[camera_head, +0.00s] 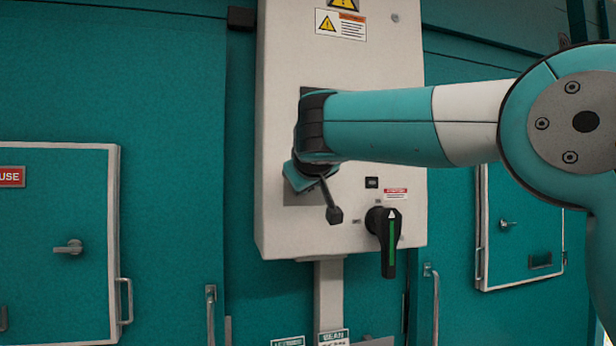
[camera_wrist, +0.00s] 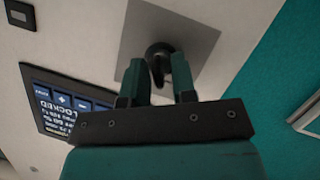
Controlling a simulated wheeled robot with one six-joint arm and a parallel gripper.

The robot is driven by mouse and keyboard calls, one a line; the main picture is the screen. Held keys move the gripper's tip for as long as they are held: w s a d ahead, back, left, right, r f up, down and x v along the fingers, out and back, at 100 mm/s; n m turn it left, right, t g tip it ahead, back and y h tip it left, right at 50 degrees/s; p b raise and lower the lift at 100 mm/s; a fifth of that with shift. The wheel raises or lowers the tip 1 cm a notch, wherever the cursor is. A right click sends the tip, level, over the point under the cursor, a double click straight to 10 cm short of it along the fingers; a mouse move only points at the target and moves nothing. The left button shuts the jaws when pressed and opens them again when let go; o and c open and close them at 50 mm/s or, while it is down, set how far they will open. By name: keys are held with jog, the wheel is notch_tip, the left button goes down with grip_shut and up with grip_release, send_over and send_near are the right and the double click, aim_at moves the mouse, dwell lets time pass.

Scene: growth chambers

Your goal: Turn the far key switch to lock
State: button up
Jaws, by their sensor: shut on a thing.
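The key switch (camera_wrist: 158,52) is a small black knob with a key on a grey plate (camera_wrist: 200,28), in the top middle of the wrist view. My gripper (camera_wrist: 158,66) has its two teal fingers on either side of it and is shut on it. The fingers hide part of the key, and I cannot clearly read its angle. In the head view my arm reaches across to the white control box (camera_head: 275,130), and my wrist hides the key switch there.
A dark display (camera_wrist: 62,100) with blue buttons reads "LOCKED" beside my gripper. A black rotary handle with a green stripe (camera_head: 388,240) sits low on the box's right. Teal chamber doors with a lever handle (camera_head: 70,247) and bar handles stand on both sides.

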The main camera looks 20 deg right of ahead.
dwell(0.4)
jog(key=o, duration=0.6)
jog(key=b+v, duration=0.1)
jog(key=v, duration=0.7)
jog(key=b+v, duration=0.2)
jog(key=v, duration=0.7)
jog(key=shift+s+a, duration=0.2)
jog(key=shift+a, duration=0.05)
jog(key=shift+f, duration=0.15)
